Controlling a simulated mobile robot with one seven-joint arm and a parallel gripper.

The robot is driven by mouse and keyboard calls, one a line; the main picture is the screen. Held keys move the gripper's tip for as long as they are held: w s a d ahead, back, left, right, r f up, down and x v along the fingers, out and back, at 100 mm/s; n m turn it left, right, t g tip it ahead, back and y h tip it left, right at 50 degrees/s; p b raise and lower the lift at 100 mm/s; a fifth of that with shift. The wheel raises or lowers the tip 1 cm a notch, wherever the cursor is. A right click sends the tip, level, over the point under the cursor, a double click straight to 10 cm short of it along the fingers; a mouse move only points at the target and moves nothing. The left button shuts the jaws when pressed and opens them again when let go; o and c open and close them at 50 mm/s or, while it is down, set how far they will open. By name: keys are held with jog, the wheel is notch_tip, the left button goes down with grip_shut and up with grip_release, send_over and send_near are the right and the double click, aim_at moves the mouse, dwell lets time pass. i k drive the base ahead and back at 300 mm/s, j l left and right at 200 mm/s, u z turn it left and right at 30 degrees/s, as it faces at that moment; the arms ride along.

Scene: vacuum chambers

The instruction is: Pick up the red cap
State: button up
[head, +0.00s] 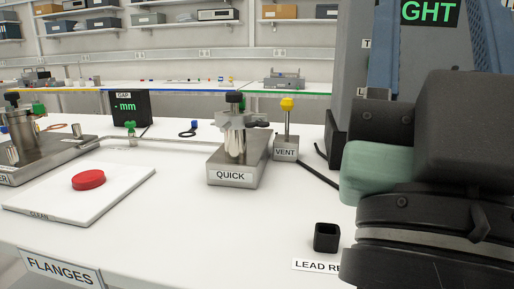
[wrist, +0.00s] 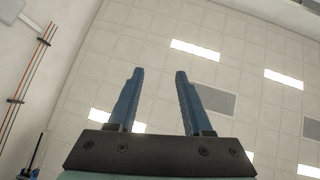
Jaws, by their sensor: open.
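The red cap (head: 88,180) is a short round disc lying flat on a white board (head: 120,196) marked CLEAN, at the left of the bench in the head view. In the wrist view my gripper (wrist: 158,72) is open and empty, its two blue fingers apart against the ceiling tiles. In the head view my dark arm fills the right side, far from the red cap. The red cap does not show in the wrist view.
A steel block marked QUICK (head: 231,175) and a VENT block (head: 286,149) with a yellow knob stand mid-bench. A small black square holder (head: 327,237) is near the front right. A steel fixture (head: 25,145) stands behind the board. White bench between board and holder is clear.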

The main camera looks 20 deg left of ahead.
aim_at(90, 179)
jog(key=i+u, duration=0.1)
jog(key=u, duration=0.3)
jog(key=i+u, duration=0.1)
jog(key=u, duration=0.25)
jog(key=i+u, duration=0.1)
jog(key=u, duration=0.3)
